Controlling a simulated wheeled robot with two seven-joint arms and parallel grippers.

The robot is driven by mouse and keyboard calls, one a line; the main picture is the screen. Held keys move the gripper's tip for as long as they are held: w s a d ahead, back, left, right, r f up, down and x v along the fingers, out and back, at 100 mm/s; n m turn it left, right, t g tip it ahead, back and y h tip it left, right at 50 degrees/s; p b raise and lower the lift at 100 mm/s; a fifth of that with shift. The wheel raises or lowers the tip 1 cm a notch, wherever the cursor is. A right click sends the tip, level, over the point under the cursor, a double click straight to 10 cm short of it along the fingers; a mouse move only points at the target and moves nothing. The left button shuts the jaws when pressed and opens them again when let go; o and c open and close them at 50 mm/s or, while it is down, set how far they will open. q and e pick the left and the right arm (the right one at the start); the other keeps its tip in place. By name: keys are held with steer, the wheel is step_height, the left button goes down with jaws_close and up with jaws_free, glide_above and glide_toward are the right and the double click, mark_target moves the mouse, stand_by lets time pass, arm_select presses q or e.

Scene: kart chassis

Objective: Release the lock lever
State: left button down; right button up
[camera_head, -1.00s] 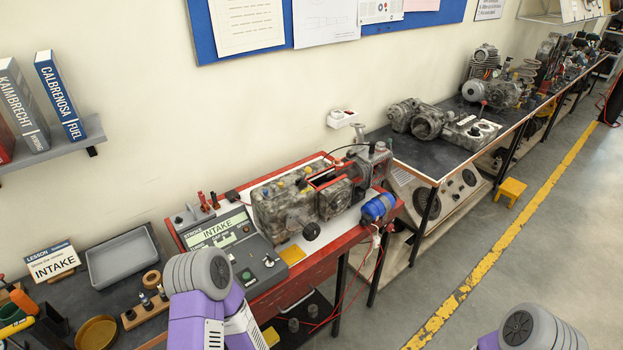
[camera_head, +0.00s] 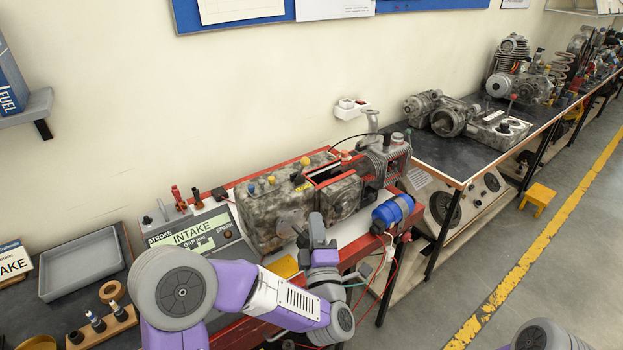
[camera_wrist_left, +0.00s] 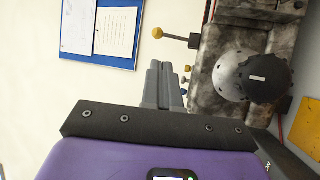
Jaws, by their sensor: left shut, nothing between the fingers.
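A lever with a yellow ball end (camera_wrist_left: 157,33) sticks out of the grey, worn engine block in the left wrist view. I take it for the lock lever, though no label shows. A yellow knob (camera_head: 305,160) on top of the engine block (camera_head: 265,215) in the head view is likely the same one. My left gripper (camera_head: 317,222) is in front of the block's near side, its fingers pointing up. In the left wrist view its fingers (camera_wrist_left: 158,72) are together and empty, apart from the lever. My right gripper is out of view.
A round dark knob on a silver disc (camera_wrist_left: 265,75) stands out from the block near the fingers. A blue cylinder (camera_head: 392,210) with red wires is at the bench's right end. The console (camera_head: 200,235) reading INTAKE stands left of the block.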

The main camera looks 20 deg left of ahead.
mark_target(307, 165)
arm_select(q)
steer(key=shift+s+r, duration=0.2)
steer(key=x, duration=1.4)
steer(key=shift+w, duration=0.1)
steer(key=shift+r, duration=0.1)
